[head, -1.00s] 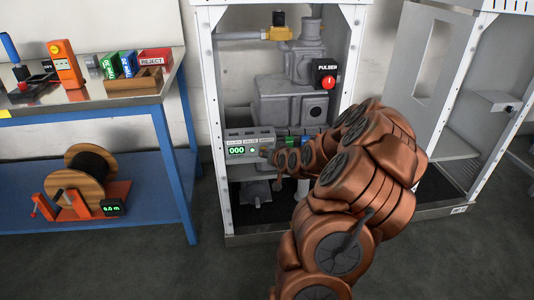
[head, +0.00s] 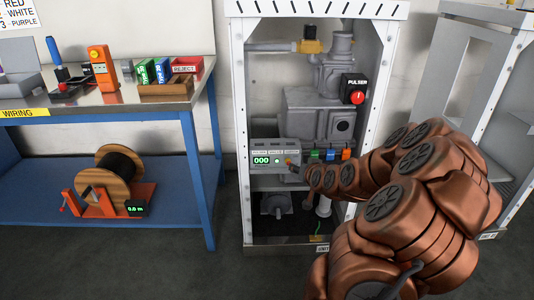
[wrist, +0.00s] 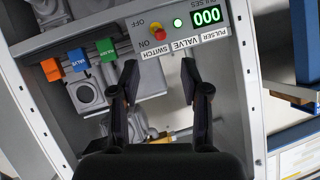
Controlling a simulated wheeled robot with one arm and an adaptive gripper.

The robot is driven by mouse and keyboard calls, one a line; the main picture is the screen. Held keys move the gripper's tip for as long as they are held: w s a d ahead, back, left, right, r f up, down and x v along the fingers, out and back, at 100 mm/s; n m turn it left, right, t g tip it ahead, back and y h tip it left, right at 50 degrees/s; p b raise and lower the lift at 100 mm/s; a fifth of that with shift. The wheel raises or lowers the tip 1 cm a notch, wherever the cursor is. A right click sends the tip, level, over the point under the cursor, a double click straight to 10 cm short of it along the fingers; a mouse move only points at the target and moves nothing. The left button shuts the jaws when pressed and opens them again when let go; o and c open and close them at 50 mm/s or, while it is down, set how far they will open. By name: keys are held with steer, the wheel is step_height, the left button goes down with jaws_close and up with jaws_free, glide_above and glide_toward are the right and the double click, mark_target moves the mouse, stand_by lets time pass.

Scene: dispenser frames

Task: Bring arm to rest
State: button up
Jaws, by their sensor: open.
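My copper-coloured arm reaches from the lower right into the open white dispenser frame (head: 239,150) in the head view. My gripper (wrist: 160,75) is open and empty in the wrist view. Its two dark fingers are apart, in front of the grey control box (wrist: 175,52). In the head view the gripper (head: 291,165) is small beside the right end of the control box (head: 276,148), and its fingers are hard to make out. The box carries a display reading 000 (wrist: 207,16), a lit green lamp and a red knob (wrist: 159,33).
Green (wrist: 75,56), blue and orange blocks sit in a row beside the box. A red PULSER knob (head: 357,97) is at the frame's upper right. A blue workbench (head: 195,150) with bins and tools stands left, with a cable reel (head: 105,178) on its shelf.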

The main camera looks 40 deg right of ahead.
steer(key=s+a+r+n+g+y+p, duration=0.25)
steer(key=a+r+p, duration=0.35)
steer(key=a, duration=0.6)
steer(key=s+a+r+n+g+y+p, duration=0.1)
steer(key=a+r+n+g+y+p, duration=0.2)
steer(key=a+r+p, duration=0.65)
steer(key=s+a+r+n+g+p, duration=0.1)
steer(key=s+a+r+p, duration=0.3)
steer(key=s, duration=0.4)
steer(key=s+a+r+g+p, duration=0.3)
steer(key=s+a+r+g, duration=0.1)
steer(key=s+a+r, duration=0.3)
steer(key=s+a+r+n+g+p, duration=0.1)
steer(key=s+a+r+g+p, duration=0.2)
steer(key=s+a+r, duration=0.3)
steer(key=s+a+p, duration=0.1)
steer(key=s, duration=0.3)
steer(key=shift+s+n+p, duration=0.25)
steer(key=shift+n+p, duration=0.05)
steer(key=shift+n, duration=0.05)
